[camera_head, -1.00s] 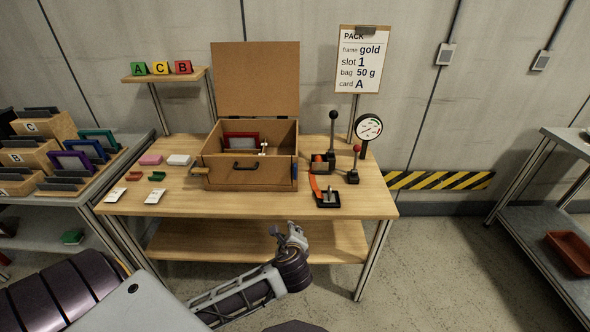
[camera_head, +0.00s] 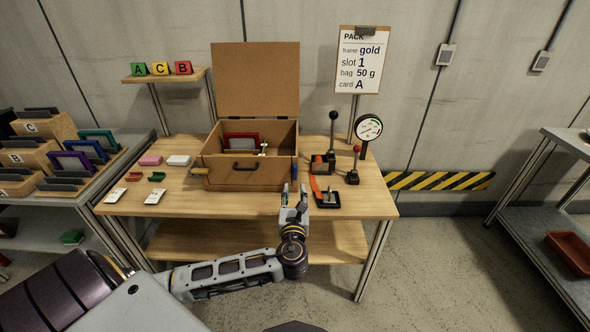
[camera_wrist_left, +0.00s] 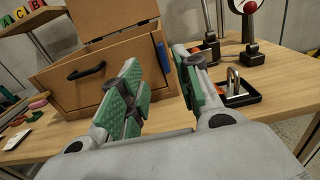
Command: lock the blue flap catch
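The blue flap catch (camera_head: 295,170) is at the right front corner of the brown box (camera_head: 245,178). It also shows in the left wrist view (camera_wrist_left: 163,54), upright on the box's corner. The box's lid (camera_head: 256,80) stands open at the back. My left gripper (camera_head: 294,189) is at the table's front edge, in front of the box's right corner, fingers pointing towards the box. In the left wrist view its green-padded fingers (camera_wrist_left: 156,58) are apart with nothing between them; the catch appears beyond them, near the right finger. My right gripper is in neither view.
Right of the gripper, a black tray (camera_head: 328,199) holds a padlock-like metal shackle (camera_wrist_left: 234,80). An orange strap (camera_head: 315,187), two levers and a round gauge (camera_head: 368,129) stand behind it. A red frame (camera_head: 240,140) is inside the box. Small cards and blocks lie left of it.

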